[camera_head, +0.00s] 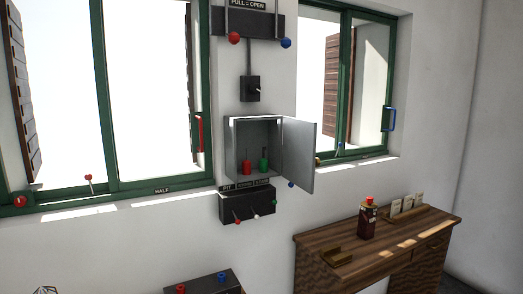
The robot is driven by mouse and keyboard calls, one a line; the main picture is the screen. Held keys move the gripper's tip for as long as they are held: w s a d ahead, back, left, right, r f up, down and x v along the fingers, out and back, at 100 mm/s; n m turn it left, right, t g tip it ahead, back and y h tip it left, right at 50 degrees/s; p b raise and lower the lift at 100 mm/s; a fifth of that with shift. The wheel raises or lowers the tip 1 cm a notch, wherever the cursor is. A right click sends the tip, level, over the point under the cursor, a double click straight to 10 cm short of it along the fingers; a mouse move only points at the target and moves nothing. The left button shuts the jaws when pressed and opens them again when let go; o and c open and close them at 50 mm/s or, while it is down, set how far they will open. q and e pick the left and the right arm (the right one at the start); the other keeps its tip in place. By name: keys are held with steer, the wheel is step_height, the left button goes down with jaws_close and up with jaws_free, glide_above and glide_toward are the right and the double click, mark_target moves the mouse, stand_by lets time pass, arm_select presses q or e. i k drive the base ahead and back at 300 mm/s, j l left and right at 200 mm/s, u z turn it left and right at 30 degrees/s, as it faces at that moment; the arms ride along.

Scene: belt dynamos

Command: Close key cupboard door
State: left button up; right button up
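The key cupboard (233,150) is a small grey metal box on the white wall between the two windows. Its door (299,156) is hinged on the right side and stands wide open, swung out toward me. Inside the cupboard, a red item (247,168) and a green item (264,164) stand on the bottom. Neither of my grippers can be clearly seen in the head view. A small pale metal shape shows at the bottom left edge, too cut off to identify.
A black switch panel (247,206) with small levers sits just below the cupboard. A black switch box (250,89) is above it. A wooden desk (400,243) with a red-capped bottle (367,219) stands at the right. A dark box (205,287) with red and blue knobs is below.

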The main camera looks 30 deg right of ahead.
mark_target(300, 161)
steer(key=l+u, duration=0.15)
steer(key=l, duration=0.8)
steer(key=l+u, duration=0.15)
steer(key=l, duration=0.75)
steer(key=k+l+u, duration=0.15)
steer(key=l, duration=0.8)
